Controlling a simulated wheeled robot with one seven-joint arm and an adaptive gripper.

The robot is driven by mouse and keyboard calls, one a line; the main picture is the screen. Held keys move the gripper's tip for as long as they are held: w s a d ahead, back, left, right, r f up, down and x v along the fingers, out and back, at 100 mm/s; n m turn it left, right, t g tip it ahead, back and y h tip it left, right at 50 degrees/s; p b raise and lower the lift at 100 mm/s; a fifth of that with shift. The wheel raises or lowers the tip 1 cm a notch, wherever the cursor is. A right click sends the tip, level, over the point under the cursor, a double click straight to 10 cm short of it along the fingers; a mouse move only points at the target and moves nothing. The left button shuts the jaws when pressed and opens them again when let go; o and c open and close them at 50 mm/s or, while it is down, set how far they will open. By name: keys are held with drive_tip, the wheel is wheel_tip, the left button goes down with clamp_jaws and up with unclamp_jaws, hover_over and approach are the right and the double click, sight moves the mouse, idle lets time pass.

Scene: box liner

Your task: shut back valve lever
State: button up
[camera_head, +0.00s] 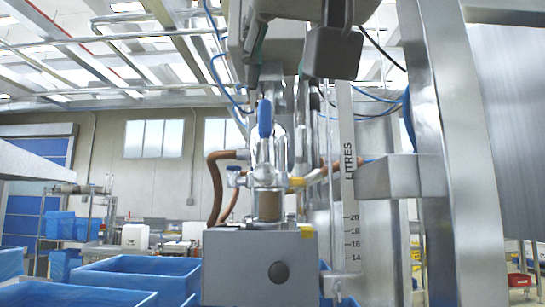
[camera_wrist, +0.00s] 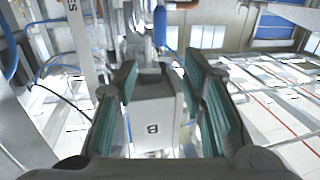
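A blue valve lever (camera_head: 265,118) stands upright on the metal valve assembly (camera_head: 268,160), above a grey box (camera_head: 260,268) with a dark round knob. A blue lever also shows at the top of the wrist view (camera_wrist: 160,27), beyond the fingertips. My gripper (camera_head: 278,78) hangs above the valve assembly in the head view, partly hidden by its own grey body. In the wrist view my gripper (camera_wrist: 157,68) has its teal-padded fingers spread apart. A pale block marked B (camera_wrist: 155,115) shows between them, with no visible grip on it. I cannot tell which lever is the back one.
Brown hoses (camera_head: 215,185) loop left of the valve. A LITRES scale (camera_head: 349,190) and a metal frame (camera_head: 440,150) stand close on the right. Blue crates (camera_head: 140,275) fill the lower left. Blue tubes hang near my gripper.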

sight(266, 104)
drive_tip(key=w, duration=0.4)
drive_tip(key=w+a, duration=0.1)
drive_tip(key=w, duration=0.4)
drive_tip(key=w+a+p, duration=0.1)
drive_tip(key=w, duration=0.3)
drive_tip(key=shift+w+a, duration=0.1)
drive_tip(key=shift+w, duration=0.15)
clamp_jaws()
